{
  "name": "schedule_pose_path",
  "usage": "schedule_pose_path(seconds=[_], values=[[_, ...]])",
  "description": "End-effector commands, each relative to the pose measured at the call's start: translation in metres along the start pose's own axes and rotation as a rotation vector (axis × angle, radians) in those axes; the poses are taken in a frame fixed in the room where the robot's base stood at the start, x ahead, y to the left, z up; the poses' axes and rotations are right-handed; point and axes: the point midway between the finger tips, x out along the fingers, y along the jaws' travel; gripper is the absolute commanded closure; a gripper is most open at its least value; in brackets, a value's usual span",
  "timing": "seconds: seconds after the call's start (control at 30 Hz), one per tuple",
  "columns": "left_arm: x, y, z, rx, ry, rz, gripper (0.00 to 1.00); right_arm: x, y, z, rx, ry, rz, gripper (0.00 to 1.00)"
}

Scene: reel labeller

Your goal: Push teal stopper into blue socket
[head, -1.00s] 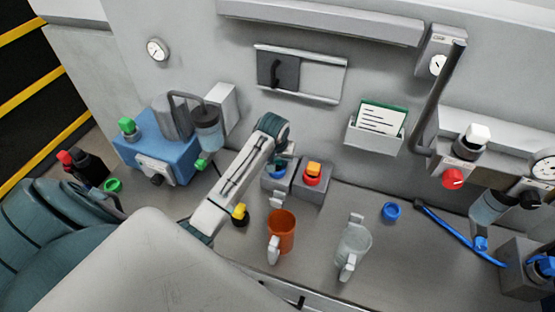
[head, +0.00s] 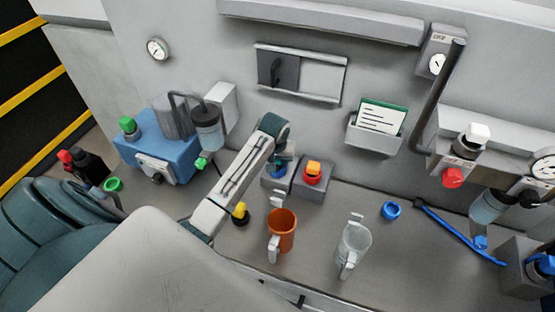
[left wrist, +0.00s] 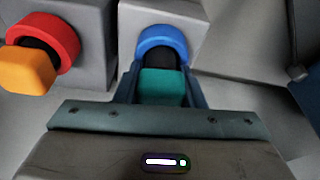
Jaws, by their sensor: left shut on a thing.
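The teal stopper (left wrist: 162,87) sits between the fingers of my left gripper (left wrist: 161,76) in the left wrist view. Its dark neck points at the blue socket (left wrist: 164,37) and meets or enters the ring; how deep it sits is hidden. The blue socket is a ring on a grey block. In the head view my left gripper (head: 281,162) is over the blue socket (head: 270,175) and hides the stopper and part of the ring. My right gripper is not in view.
Beside it, a grey block carries a red ring with an orange stopper (head: 313,169). A black-and-yellow stopper (head: 240,213), an orange mug (head: 283,230) and a clear mug (head: 355,245) stand in front.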

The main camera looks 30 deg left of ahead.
Motion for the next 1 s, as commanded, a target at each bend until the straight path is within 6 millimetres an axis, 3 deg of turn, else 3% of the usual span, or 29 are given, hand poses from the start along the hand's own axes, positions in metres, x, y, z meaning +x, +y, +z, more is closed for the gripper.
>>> schedule_pose_path(seconds=[0.97,1.0], values=[[0.0107,0.0001,0.0083,0.000,-0.020,-0.001,0.87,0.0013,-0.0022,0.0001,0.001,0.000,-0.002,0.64],[0.0108,0.0001,0.0084,0.001,-0.020,-0.001,0.58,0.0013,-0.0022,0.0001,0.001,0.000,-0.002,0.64]])
